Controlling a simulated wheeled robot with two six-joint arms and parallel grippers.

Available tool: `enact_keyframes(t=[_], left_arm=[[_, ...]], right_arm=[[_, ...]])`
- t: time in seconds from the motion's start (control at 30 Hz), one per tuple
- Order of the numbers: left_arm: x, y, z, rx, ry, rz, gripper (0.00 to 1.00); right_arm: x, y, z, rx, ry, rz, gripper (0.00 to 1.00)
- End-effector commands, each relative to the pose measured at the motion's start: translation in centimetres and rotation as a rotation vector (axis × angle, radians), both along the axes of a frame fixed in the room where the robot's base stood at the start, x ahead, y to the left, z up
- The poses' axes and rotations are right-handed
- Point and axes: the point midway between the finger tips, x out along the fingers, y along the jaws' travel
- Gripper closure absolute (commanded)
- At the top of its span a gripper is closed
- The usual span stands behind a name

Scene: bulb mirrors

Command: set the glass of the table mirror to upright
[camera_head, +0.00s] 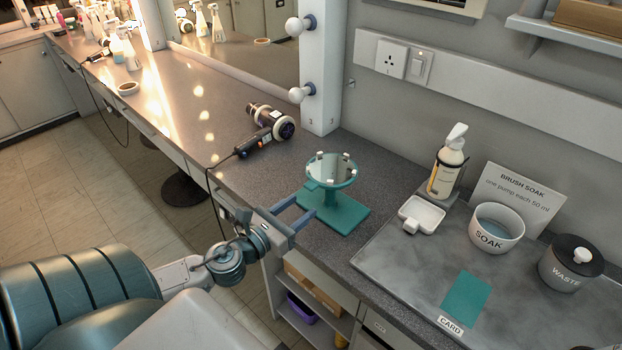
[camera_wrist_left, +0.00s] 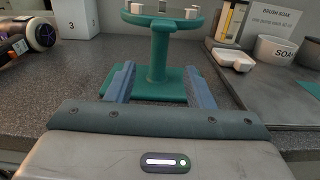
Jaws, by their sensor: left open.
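The table mirror (camera_head: 331,172) stands on the grey counter, on a teal post and a flat teal base (camera_head: 345,215). Its round glass lies tilted back, nearly flat, facing up, with small white clips around the rim. In the left wrist view the rim of the mirror (camera_wrist_left: 160,18) is seen edge-on at the top, above the post (camera_wrist_left: 158,55). My left gripper (camera_head: 294,212) is open beside the base, at its near left side. In the wrist view its two blue fingers (camera_wrist_left: 162,85) point toward the post, one on each side, with nothing held. My right gripper is not in view.
A hair dryer (camera_head: 268,130) lies behind and left of the mirror. A pump bottle (camera_head: 447,165), a white dish (camera_head: 420,214), a soak bowl (camera_head: 497,228) and a waste pot (camera_head: 571,262) stand to the right. A white post with bulbs (camera_head: 320,70) rises behind. Counter just right of the base is clear.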

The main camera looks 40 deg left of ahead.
Motion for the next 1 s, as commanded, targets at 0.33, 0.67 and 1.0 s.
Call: enact_keyframes(t=[0.33, 0.67, 1.0], left_arm=[[0.0, 0.0, 0.0, 0.0, 0.0, 0.0, 0.52], [0.1, 0.1, 0.0, -0.224, 0.136, -0.08, 0.7], [-1.9, 1.1, 1.4, -1.015, 0.405, -0.234, 0.7]], right_arm=[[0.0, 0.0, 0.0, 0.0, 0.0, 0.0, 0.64], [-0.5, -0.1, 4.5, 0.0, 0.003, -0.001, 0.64], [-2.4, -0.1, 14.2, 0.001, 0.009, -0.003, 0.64]])
